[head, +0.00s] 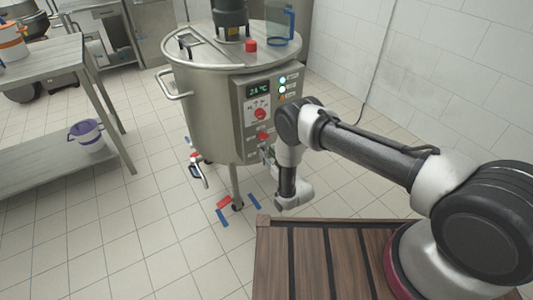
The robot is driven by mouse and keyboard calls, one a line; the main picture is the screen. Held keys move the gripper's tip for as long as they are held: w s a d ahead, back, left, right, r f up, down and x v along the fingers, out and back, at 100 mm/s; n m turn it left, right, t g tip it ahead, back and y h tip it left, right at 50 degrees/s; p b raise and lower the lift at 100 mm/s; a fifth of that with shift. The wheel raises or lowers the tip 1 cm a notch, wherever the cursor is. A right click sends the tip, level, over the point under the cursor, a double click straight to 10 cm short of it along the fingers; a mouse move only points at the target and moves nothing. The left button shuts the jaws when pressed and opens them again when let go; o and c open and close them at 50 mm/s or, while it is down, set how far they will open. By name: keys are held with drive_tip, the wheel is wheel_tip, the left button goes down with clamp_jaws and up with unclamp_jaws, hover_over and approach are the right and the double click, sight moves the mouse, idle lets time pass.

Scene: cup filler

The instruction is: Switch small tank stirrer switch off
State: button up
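The small steel tank (208,115) stands on legs in the middle of the head view. Its control panel (246,100) faces me, with a lit green display (259,91), indicator lights (282,80) and two red rotary switches. The upper red switch (260,114) and the lower red switch (263,135) are both visible. Their labels are too small to read, so I cannot tell which is the stirrer switch.
On the tank lid (225,58) are a dark motor (230,18), a red cap (251,46) and a blue-handled jug (280,25). A steel table (45,58) with a bucket (86,135) on its lower shelf stands left. A valve (198,170) sticks out below the tank.

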sight(258, 152)
drive_tip(key=shift+x, duration=0.95)
clamp_jaws()
drive_tip(key=shift+n, duration=0.3)
drive_tip(key=n, duration=0.3)
drive_tip(key=shift+s+a+n, duration=0.2)
drive_tip(key=shift+a+n, duration=0.1)
drive_tip(key=n, duration=0.4)
drive_tip(key=shift+s+a+f, duration=0.15)
drive_tip(key=shift+a+f, duration=0.1)
drive_tip(key=shift+f, duration=0.05)
drive_tip(key=n, duration=0.5)
drive_tip(key=shift+s+a+f, duration=0.15)
drive_tip(key=shift+f, duration=0.15)
drive_tip(key=n, duration=0.4)
drive_tip(key=shift+a+f+n, duration=0.1)
drive_tip(key=shift+f+n, duration=0.2)
drive_tip(key=shift+f, duration=0.05)
